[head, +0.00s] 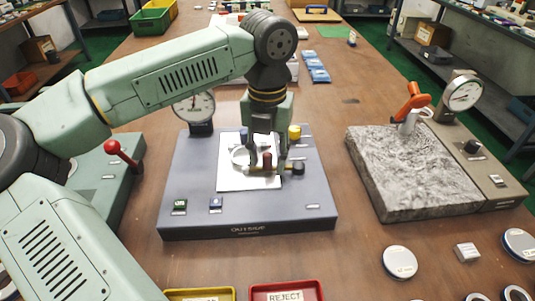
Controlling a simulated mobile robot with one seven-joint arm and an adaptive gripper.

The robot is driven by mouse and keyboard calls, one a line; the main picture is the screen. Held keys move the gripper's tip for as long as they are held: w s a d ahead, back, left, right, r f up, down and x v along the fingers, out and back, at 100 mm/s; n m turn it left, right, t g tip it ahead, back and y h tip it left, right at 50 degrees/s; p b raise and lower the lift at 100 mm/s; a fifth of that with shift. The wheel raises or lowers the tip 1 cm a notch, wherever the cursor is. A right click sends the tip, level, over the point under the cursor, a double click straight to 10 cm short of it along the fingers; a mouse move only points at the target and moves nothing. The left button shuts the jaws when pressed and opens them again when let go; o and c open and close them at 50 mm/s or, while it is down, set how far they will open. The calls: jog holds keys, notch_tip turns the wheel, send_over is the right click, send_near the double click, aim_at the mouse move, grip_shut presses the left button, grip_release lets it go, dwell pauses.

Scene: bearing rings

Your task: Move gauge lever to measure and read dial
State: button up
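The grey gauge block labelled OUTSIDE (250,230) sits in the middle of the table. A white plate (230,182) on it carries a pale ring (240,155), partly hidden by my gripper. My gripper (267,168) points down over the right part of the plate, fingers apart. A dark red lever knob (267,160) shows between the fingers, with apparent gaps beside it; contact cannot be made out. The round white dial (194,106) stands behind the block at left, partly covered by my arm; its reading is too small to tell.
A green fixture with a red-knobbed lever (113,147) stands at left. At right is a stone slab (420,185) with an orange lever (410,102) and another dial (463,95). A red REJECT tray (287,285), a yellow tray (200,294) and several rings lie in front.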

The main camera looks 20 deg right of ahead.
aim_at(267, 154)
jog(key=shift+r, duration=0.1)
notch_tip(267, 154, up, 12)
dwell(0.4)
dwell(3.0)
